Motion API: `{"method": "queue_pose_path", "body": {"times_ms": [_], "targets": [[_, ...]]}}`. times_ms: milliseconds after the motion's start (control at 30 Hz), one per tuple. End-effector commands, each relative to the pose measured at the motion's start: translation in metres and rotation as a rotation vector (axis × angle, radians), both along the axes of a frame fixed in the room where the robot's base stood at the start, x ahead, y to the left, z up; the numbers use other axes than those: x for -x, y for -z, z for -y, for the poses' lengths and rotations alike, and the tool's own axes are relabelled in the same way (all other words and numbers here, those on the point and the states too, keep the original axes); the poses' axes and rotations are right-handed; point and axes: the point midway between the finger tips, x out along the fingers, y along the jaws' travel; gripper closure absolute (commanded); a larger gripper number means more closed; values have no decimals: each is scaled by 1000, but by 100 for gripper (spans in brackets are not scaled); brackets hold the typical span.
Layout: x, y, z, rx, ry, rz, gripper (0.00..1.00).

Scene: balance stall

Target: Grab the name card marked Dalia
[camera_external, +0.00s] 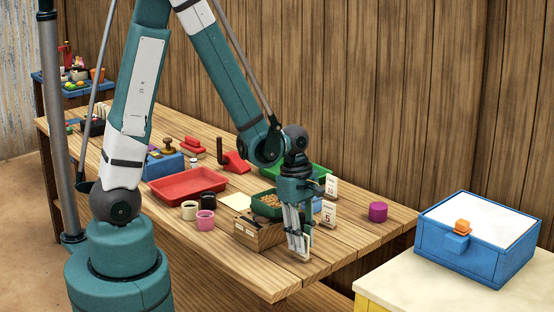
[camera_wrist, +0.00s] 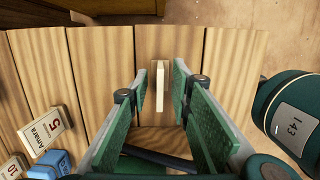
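In the wrist view a thin cream card (camera_wrist: 160,86) stands edge-on on the wooden table, its face turned away, so I cannot read a name on it. My gripper (camera_wrist: 159,90) is open with its green-padded fingers on either side of this card, and a gap shows on each side. In the external view my gripper (camera_external: 299,240) points down at the table's front edge; its fingers largely hide what is between them. Another card marked Amara and 5 (camera_wrist: 45,131) lies to the left in the wrist view. No name Dalia is legible.
A card marked 5 (camera_external: 328,214) and another card (camera_external: 331,187) stand behind my gripper. A blue box (camera_external: 470,252) sits on a separate stand. The table's right front is mostly clear.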

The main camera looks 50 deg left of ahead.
Motion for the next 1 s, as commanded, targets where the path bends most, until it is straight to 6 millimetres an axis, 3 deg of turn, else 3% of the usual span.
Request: {"method": "queue_pose_path", "body": {"times_ms": [167, 367, 1000], "targets": [[0, 0, 0, 0, 0, 0, 78], [0, 0, 0, 0, 0, 0, 100], [0, -10, 0, 0, 0, 0, 100]]}}
